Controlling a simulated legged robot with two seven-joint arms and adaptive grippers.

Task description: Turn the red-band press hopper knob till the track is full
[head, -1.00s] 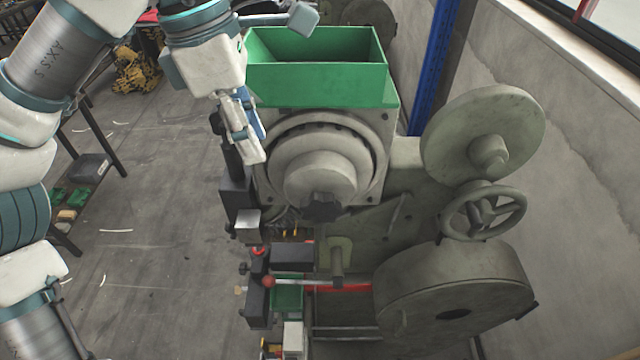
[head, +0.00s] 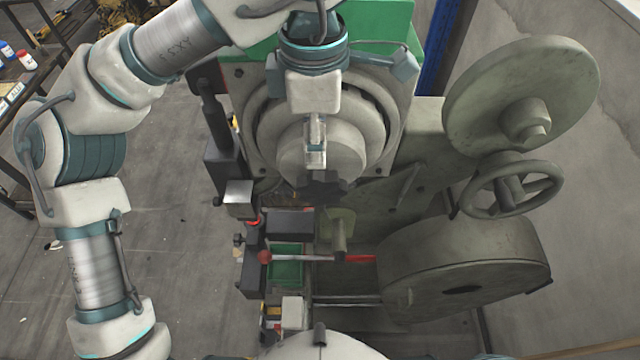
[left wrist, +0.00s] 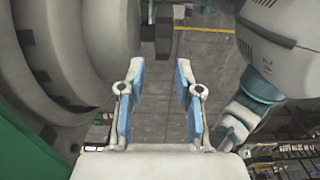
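The press hopper is a green bin (head: 385,18) above a round grey drum (head: 365,125). The dark lobed knob (head: 323,186) is at the drum's front centre. A red strip (head: 357,259) shows lower on the press. My left gripper (head: 316,158) is in front of the drum, just above the knob, pointing down. In the left wrist view my left gripper (left wrist: 161,75) is open and empty, its blue pads apart. The dark knob (left wrist: 161,27) shows beyond the fingertips, apart from them. I cannot make out the track's fill. My right gripper is not in view.
A red-ball lever (head: 264,257) and a small green tray (head: 286,265) are below the knob. A handwheel (head: 511,184) and large grey discs stand at right. A blue post (head: 437,50) is behind. Floor at left is open, with a table (head: 22,85) beyond.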

